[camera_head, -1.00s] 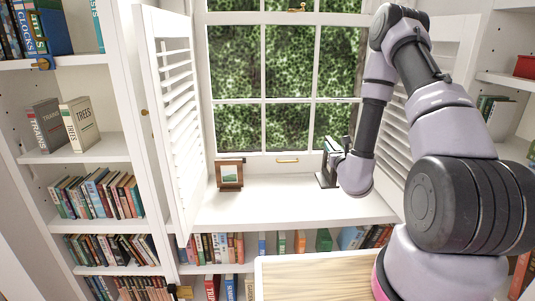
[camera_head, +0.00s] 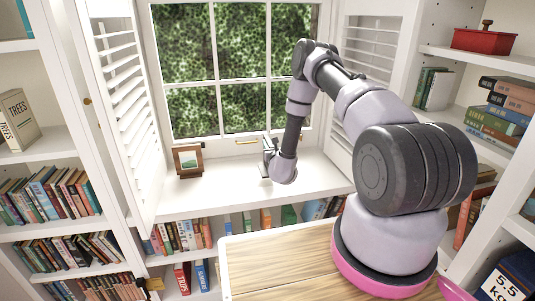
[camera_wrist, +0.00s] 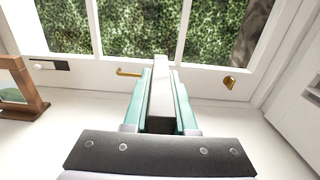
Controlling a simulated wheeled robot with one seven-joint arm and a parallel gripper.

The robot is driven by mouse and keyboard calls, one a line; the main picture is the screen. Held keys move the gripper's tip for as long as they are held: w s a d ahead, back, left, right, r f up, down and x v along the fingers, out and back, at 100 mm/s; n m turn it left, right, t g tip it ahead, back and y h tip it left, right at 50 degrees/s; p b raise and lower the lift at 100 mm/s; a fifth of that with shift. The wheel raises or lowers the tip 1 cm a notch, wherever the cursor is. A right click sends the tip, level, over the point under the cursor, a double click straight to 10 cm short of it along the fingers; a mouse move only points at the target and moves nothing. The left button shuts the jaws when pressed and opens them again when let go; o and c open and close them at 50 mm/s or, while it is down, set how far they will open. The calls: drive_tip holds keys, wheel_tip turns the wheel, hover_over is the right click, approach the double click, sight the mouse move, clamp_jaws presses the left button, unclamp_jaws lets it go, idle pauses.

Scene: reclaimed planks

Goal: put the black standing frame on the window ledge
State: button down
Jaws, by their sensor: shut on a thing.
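My gripper (camera_head: 268,153) is over the white window ledge (camera_head: 225,188), in front of the window. In the wrist view its two teal fingers (camera_wrist: 161,80) are closed on a thin upright slab (camera_wrist: 160,112), dark on its near edge and pale on top. I take this as the black standing frame, seen edge-on. In the head view the frame (camera_head: 265,168) is small, dark and partly hidden by my gripper and wrist. Its lower end appears at or near the ledge surface; I cannot tell whether it touches. Its picture face is not visible.
A brown wooden picture frame (camera_head: 188,161) stands on the ledge to the left, also in the wrist view (camera_wrist: 22,92). Louvred shutters (camera_head: 125,100) flank the window. Bookshelves stand on both sides. A wooden tabletop (camera_head: 275,262) lies in front. The ledge between the frames is clear.

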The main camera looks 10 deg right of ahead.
drive_tip(key=shift+f, duration=1.95)
drive_tip(key=c, duration=0.7)
unclamp_jaws()
